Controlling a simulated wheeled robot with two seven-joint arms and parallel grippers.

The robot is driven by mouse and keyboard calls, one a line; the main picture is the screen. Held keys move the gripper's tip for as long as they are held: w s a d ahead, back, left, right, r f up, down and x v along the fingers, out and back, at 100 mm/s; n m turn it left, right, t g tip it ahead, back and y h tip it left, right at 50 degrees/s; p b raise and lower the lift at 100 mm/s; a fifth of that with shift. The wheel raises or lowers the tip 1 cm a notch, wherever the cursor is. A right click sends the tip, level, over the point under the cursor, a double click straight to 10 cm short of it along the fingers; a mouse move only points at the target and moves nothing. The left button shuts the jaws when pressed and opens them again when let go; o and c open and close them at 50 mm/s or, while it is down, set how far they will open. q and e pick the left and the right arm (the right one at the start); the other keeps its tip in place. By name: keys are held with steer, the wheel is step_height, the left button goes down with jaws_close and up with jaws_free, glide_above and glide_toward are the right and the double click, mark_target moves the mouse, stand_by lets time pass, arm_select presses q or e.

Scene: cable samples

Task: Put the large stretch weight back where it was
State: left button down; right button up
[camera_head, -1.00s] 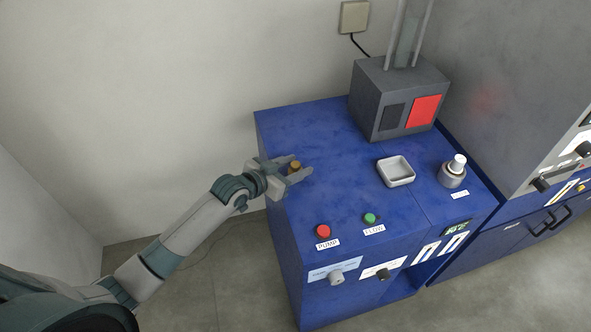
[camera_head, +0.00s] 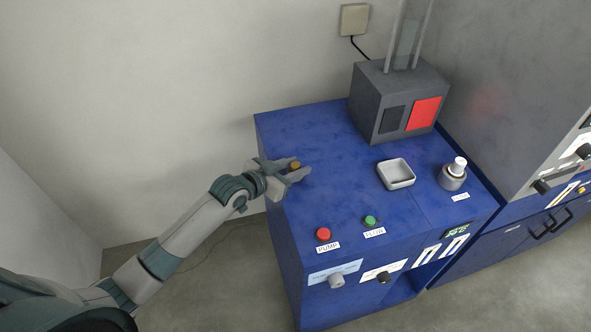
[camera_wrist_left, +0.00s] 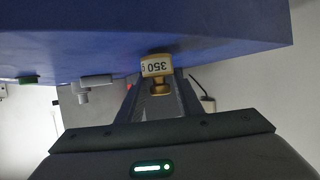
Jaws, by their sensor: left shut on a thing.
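The large stretch weight (camera_head: 294,165) is a small brass-coloured piece at the left part of the blue bench top. In the left wrist view the weight (camera_wrist_left: 157,68) shows a pale band marked "350 g" and a brass knob. My left gripper (camera_head: 299,172) reaches in from the left, low over the bench, and is shut on the weight. Its fingers hide part of the weight in the head view. I cannot tell whether the weight touches the bench. My right gripper is not in view.
The blue bench (camera_head: 300,125) holds a white square tray (camera_head: 396,173), a metal knob-topped piece (camera_head: 453,173), a red button (camera_head: 323,233) and a green button (camera_head: 370,220). A grey block with a red panel (camera_head: 425,111) stands at the back. The bench between the gripper and tray is clear.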

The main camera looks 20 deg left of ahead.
mark_target(296, 165)
arm_select(q)
steer(key=shift+r, duration=0.5)
step_height(296, 165, up, 3)
steer(key=shift+s+d+f+b, duration=0.1)
steer(key=shift+f+b, duration=0.1)
steer(key=shift+b, duration=0.4)
steer(key=s+d+r+b, duration=0.2)
steer(key=s+d+r, duration=0.4)
steer(key=s+d, duration=0.1)
steer(key=shift+s+r, duration=0.35)
steer(key=shift+s, duration=0.55)
steer(key=shift+d, duration=0.1)
